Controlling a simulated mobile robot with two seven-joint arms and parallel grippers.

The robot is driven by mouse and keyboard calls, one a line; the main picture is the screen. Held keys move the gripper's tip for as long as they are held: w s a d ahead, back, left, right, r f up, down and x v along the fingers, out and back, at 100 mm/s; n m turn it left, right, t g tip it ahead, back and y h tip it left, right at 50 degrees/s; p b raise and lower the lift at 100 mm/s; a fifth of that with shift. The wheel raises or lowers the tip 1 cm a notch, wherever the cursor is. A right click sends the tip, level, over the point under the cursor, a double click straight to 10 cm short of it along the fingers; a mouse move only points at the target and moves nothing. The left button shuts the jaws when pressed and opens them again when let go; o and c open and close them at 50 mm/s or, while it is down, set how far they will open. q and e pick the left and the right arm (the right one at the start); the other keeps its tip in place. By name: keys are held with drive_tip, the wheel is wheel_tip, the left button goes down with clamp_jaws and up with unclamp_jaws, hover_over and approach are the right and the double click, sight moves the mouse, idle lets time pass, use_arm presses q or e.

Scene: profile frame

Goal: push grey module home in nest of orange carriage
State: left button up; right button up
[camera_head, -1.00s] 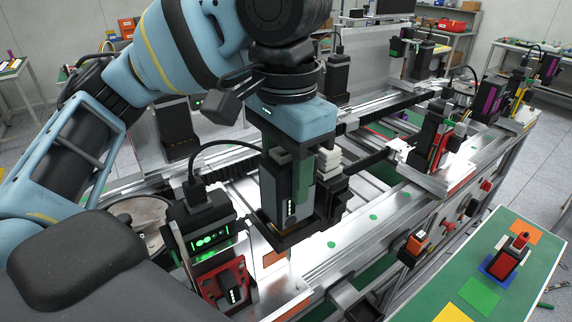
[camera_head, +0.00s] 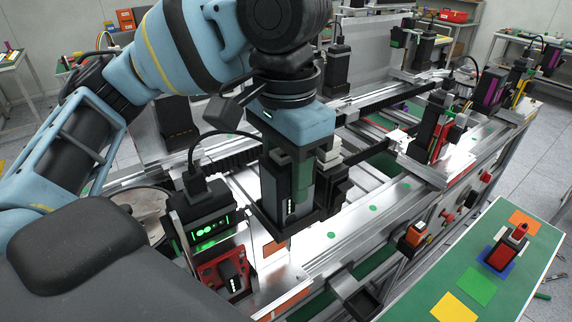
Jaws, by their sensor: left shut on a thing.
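My left gripper (camera_head: 288,228) hangs down over the near rail of the machine line, its fingers low and mostly hidden behind its own dark housing. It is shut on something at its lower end. I take this for the grey module, but its outline and seating cannot be made out. A small orange patch (camera_head: 273,250) shows just below and left of the gripper and may be part of the orange carriage. The nest is hidden behind the gripper. My right gripper is not in view.
A black station with a green-lit display (camera_head: 212,230) and a red bracket (camera_head: 212,275) stands close left of the gripper. The bright rail (camera_head: 345,240) runs clear to the right. A green table (camera_head: 520,240) with coloured squares is at the lower right.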

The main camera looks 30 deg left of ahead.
use_arm(q)
drive_tip(key=shift+f, duration=0.25)
drive_tip(key=o, duration=1.2)
drive_tip(key=shift+r, duration=0.15)
drive_tip(key=shift+r, duration=3.8)
